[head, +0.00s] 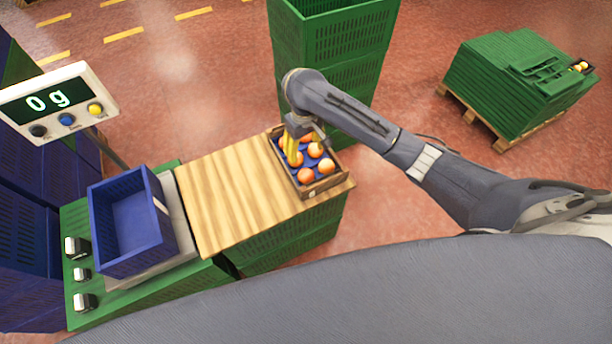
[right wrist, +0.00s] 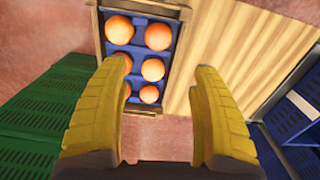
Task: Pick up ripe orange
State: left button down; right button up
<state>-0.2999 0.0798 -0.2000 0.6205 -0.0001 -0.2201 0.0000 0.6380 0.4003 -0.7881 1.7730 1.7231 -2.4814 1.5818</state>
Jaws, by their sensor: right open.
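Several round oranges sit in a wooden crate with a blue liner (head: 327,186) at the right end of the wooden board. One orange (head: 305,175) lies at the near left of the crate and another (head: 326,166) at its right side. In the right wrist view the oranges stand in two columns, with one orange (right wrist: 152,70) in the middle right. My right gripper (head: 291,158) has yellow fingers and hangs over the crate. In the wrist view its fingers (right wrist: 162,85) are apart with nothing between them. They hide part of the crate in the head view. My left gripper is out of view.
A wooden board (head: 225,200) lies between the crate and an empty blue bin (head: 125,222) on a scale. The scale display (head: 48,101) reads 0 g. Green crates (head: 335,60) stand behind the orange crate. A pallet of green crates (head: 510,80) stands far right.

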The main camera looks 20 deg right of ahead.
aim_at(306, 173)
notch_tip(306, 173, down, 10)
jog(key=shift+s+d+f, duration=0.1)
jog(key=shift+d+f, duration=0.05)
jog(key=shift+f, duration=1.2)
jog(key=shift+d+f, duration=0.1)
jog(key=shift+f, duration=1.2)
